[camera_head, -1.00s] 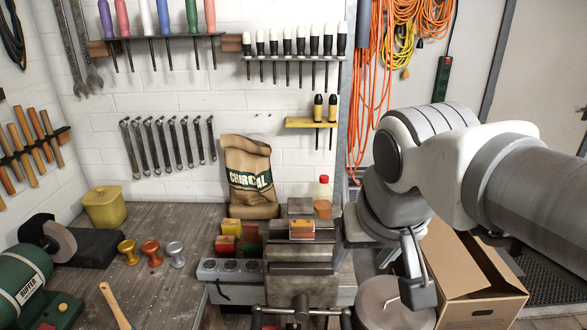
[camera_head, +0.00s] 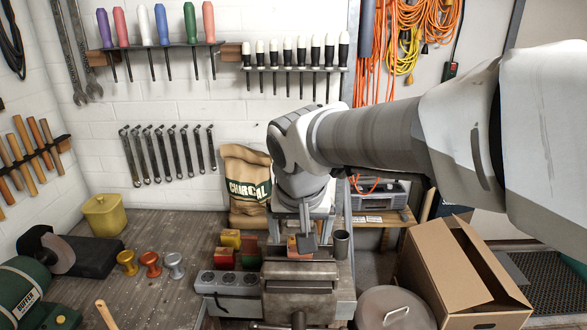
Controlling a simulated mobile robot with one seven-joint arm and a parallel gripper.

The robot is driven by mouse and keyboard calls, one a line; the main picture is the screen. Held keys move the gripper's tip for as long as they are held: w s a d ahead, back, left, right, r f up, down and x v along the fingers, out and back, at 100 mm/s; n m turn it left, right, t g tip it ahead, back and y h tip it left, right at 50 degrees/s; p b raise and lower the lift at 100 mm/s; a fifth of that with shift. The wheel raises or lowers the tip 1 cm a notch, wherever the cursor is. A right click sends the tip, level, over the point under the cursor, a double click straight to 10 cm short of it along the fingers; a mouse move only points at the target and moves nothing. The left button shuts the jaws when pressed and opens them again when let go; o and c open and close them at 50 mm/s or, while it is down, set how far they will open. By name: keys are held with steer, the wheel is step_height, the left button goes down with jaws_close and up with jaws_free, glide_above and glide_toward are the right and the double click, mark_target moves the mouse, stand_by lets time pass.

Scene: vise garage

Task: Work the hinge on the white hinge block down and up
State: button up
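I cannot make out a white hinge block for certain. A small orange-red block (camera_head: 292,246) sits on top of the grey vise (camera_head: 300,285) at the bottom centre, partly hidden by my gripper. My gripper (camera_head: 308,243) points down over the vise, right at this block. In this view its fingers overlap the block's right part; whether they touch it I cannot tell. The fingers are small and seen from behind, so their opening does not show.
A pale box with round knobs (camera_head: 226,283) and several small coloured blocks (camera_head: 231,238) stand left of the vise. A charcoal bag (camera_head: 245,188) is behind. A dark cup (camera_head: 341,244) and an open cardboard box (camera_head: 460,275) are on the right.

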steer(key=x, duration=0.8)
steer(key=shift+w+f, duration=0.1)
steer(key=shift+c, duration=0.2)
jaws_close()
